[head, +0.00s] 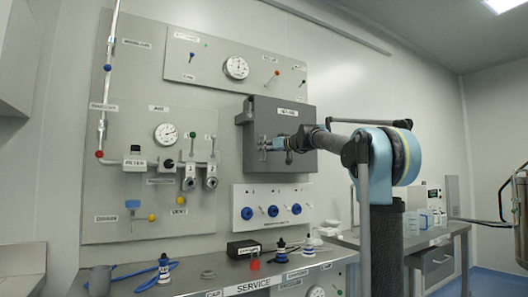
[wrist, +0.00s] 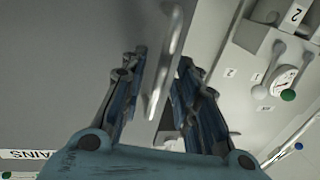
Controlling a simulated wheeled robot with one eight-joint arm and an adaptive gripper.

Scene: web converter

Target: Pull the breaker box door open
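The breaker box (head: 296,108) is a dark grey box on the wall panel, and its door looks shut. A light metal bar handle (wrist: 166,62) stands out from the grey door (wrist: 75,70) in the wrist view. My gripper (wrist: 162,60) is open, with one finger on each side of the handle. Gaps show between the handle and both fingers. In the head view my gripper (head: 274,143) is at the left part of the door front, and my wrist hides some of the door.
Valves and a gauge (wrist: 284,78) lie left of the box, at the right in the wrist view. A panel with blue knobs (head: 272,210) is below the box. A bench (head: 215,277) with several small items stands under the panel.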

